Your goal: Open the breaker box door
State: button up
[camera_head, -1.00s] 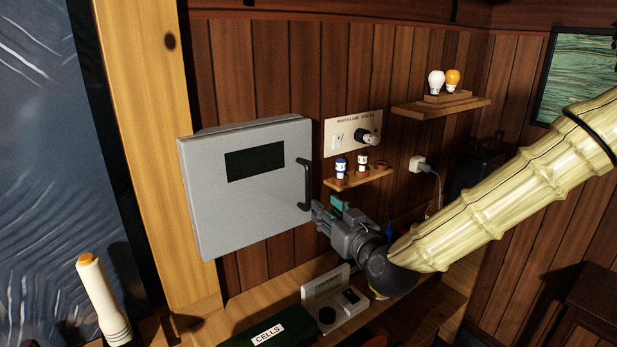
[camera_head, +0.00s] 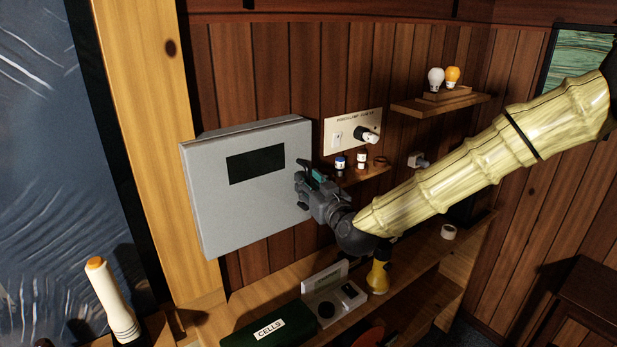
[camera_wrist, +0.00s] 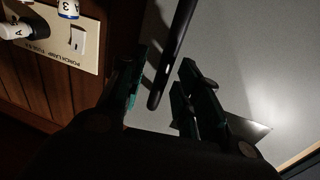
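The grey breaker box (camera_head: 235,215) hangs on the wood wall, its door shut, with a dark rectangular panel (camera_head: 256,163) on the front. My gripper (camera_head: 301,184) is at the door's right edge and hides most of the handle in the head view. In the wrist view the black bar handle (camera_wrist: 174,50) runs between the two fingers of my gripper (camera_wrist: 165,68), which are open on either side of it. Gaps show between the handle and the fingers, and they do not look closed on it.
Right of the box are a porch lamp panel (camera_head: 352,133), a small shelf (camera_head: 365,174) with little jars, and a higher shelf (camera_head: 440,105) with bulbs. Below, a bench holds a green cells box (camera_head: 250,337) and a yellow object (camera_head: 378,277). A white flashlight (camera_head: 112,300) stands at lower left.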

jog(key=shift+w+a, duration=0.25)
jog(key=shift+w, duration=0.2)
jog(key=shift+c, duration=0.4)
grip_shut()
jog(key=shift+s, duration=0.15)
